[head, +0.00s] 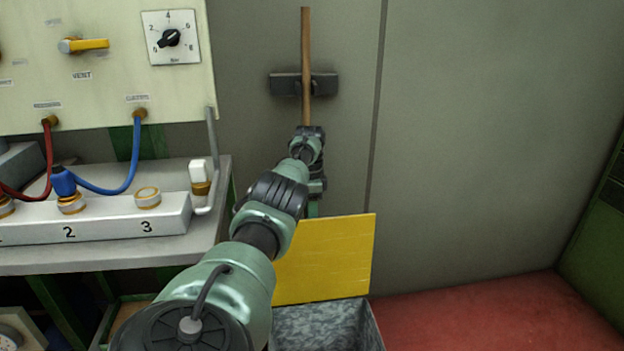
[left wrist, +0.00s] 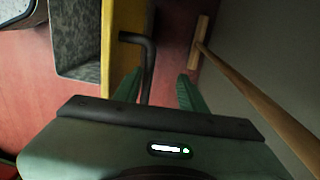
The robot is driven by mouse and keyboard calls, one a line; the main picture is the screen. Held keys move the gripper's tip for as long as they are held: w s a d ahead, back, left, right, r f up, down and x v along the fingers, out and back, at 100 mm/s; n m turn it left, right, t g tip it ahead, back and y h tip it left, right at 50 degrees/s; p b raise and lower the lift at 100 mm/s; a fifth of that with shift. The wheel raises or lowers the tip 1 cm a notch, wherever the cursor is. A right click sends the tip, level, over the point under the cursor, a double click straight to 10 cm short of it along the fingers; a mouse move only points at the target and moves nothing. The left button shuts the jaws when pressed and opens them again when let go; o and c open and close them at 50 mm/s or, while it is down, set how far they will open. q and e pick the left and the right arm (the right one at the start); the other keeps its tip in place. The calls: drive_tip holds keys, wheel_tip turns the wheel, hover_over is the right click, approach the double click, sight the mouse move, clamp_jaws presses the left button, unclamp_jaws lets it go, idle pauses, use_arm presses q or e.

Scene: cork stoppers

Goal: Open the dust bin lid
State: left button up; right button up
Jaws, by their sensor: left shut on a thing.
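The dust bin (head: 328,328) is a grey speckled box at the lower middle of the head view, and its open inside shows. Its yellow lid (head: 325,262) stands raised, roughly upright, at the bin's back. In the left wrist view the lid (left wrist: 106,45) is seen nearly edge-on, with the open bin (left wrist: 78,40) to its left. A black bent handle (left wrist: 149,68) sticks out from the lid. My left gripper (left wrist: 158,90) has its green fingers on either side of this handle and is shut on it. In the head view my arm hides most of that gripper.
A broom with a wooden stick (head: 306,50) hangs in a dark wall clip (head: 288,84), close behind my left wrist. A grey bench (head: 120,258) with numbered sockets and hoses stands at left. Red floor (head: 490,315) is clear at right.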

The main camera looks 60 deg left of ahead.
use_arm(q)
drive_tip(key=shift+d+r, duration=0.1)
